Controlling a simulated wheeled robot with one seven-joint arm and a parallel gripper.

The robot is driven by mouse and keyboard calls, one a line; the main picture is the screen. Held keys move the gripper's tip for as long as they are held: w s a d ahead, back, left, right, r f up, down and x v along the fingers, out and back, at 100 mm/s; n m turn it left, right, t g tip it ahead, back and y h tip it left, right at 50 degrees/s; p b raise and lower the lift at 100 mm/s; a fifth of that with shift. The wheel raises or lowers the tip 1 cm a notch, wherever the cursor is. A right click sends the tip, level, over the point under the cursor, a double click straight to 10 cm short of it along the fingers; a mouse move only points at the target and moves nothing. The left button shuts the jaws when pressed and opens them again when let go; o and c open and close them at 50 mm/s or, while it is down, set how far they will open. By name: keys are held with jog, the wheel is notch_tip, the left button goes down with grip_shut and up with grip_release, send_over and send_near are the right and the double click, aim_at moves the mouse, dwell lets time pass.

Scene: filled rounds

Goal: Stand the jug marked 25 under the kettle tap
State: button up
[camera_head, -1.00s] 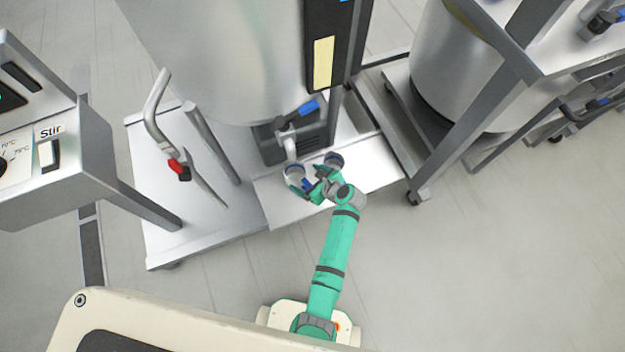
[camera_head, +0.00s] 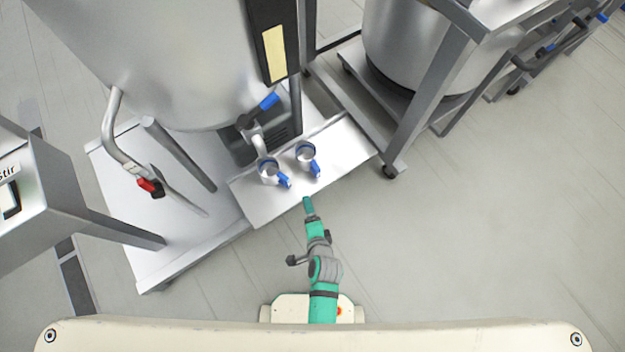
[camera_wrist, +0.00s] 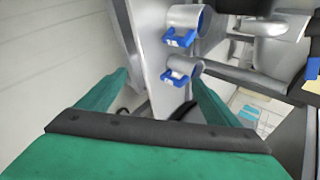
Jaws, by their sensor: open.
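Two metal jugs with blue handles stand upright on the kettle's low front shelf (camera_head: 262,205): a left jug (camera_head: 268,168) and a right jug (camera_head: 306,152). The kettle tap (camera_head: 256,138), with a blue lever, comes down at the left jug, whose mouth appears under or just in front of the spout. Both jugs also show in the wrist view, an upper one (camera_wrist: 185,18) and a lower one (camera_wrist: 186,68). Their handle marks are too small to read, so I cannot tell which is 25. My gripper (camera_head: 307,203) is open and empty, just off the shelf's front edge, apart from both jugs.
The large steel kettle (camera_head: 160,50) rises behind the shelf. A control box (camera_head: 50,200) on a post stands at left, with a red-marked lever (camera_head: 150,186) nearby. Another wheeled frame (camera_head: 425,95) stands at right. The floor in front is clear.

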jog(key=s+r+n+t, duration=0.2)
jog(key=s+r+n, duration=0.3)
jog(key=r, duration=0.4)
jog(key=s+r+n+t+h, duration=0.1)
jog(key=s+r+n, duration=0.3)
jog(key=r, duration=0.5)
jog(key=s+d+r+n+t+h, duration=0.1)
jog(key=s+r+n+t, duration=0.2)
jog(key=r, duration=0.6)
jog(key=s+n, duration=0.2)
jog(key=n, duration=0.1)
jog(key=shift+s+n, duration=0.3)
jog(key=shift+d, duration=0.1)
jog(key=shift+c, duration=0.3)
